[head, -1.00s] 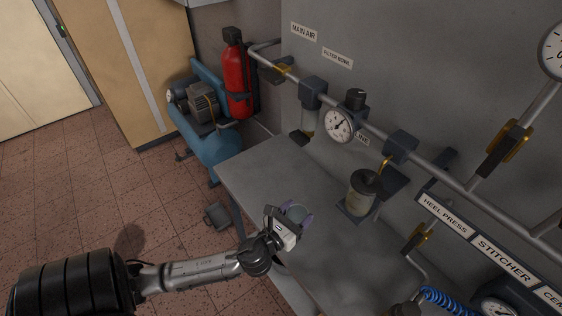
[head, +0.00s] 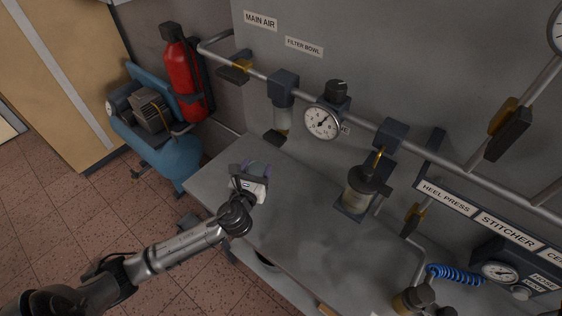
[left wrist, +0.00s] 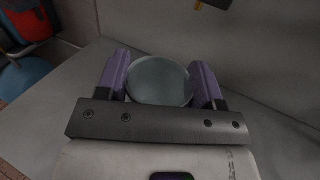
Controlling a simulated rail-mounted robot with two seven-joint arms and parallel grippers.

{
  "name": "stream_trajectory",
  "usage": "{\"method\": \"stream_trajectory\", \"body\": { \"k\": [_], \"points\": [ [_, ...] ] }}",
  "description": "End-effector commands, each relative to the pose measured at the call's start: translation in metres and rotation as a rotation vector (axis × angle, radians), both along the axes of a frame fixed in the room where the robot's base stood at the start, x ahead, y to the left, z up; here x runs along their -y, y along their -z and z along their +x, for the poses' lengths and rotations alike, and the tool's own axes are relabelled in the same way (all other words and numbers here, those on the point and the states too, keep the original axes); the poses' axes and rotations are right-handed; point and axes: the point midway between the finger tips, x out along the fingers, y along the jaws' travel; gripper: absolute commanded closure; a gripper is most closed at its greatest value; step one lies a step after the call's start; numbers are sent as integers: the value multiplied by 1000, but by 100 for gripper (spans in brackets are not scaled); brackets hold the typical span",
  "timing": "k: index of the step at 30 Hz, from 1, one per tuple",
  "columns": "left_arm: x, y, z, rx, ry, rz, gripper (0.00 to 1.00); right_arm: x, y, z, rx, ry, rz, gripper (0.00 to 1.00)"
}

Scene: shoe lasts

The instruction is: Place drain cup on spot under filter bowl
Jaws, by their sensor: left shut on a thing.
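The drain cup, a round grey cup (left wrist: 160,82), sits between the purple fingers of my left gripper (head: 258,168) in the left wrist view. The fingers are shut on its sides. In the head view the gripper is over the far left part of the grey bench, and its body mostly hides the cup. The filter bowl (head: 282,118) hangs from the pipe on the wall, under the "FILTER BOWL" label. My right gripper is not in view.
A round gauge (head: 322,122) is on the pipe right of the bowl. A lidded jar (head: 360,190) stands right on a dark plate. A red extinguisher (head: 185,75) and blue compressor (head: 165,150) stand left of the bench. The bench top (head: 300,235) is clear in the middle.

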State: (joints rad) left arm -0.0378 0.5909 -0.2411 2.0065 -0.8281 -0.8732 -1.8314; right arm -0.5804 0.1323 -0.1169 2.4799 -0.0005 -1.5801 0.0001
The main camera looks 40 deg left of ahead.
Motion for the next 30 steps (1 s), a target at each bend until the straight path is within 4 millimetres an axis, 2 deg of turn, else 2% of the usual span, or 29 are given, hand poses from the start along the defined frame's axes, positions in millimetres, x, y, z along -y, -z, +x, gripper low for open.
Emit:
{"method": "stream_trajectory", "body": {
  "k": [1, 9, 15, 18, 26, 30],
  "points": [
    [0, 0, 15, 4, -1, -2, 65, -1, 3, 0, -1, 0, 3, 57],
    [-2, 1, 83, 3, -1, -2, 65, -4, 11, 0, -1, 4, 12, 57],
    [-2, 0, 119, 2, 1, -2, 65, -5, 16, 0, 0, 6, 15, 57],
    [-3, 16, 115, -2, 0, -1, 65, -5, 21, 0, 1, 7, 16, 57],
    [-3, 25, 115, 0, 1, -1, 65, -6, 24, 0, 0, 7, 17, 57],
    [-2, 41, 115, -2, 0, -2, 65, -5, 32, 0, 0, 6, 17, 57]
  ]
}}
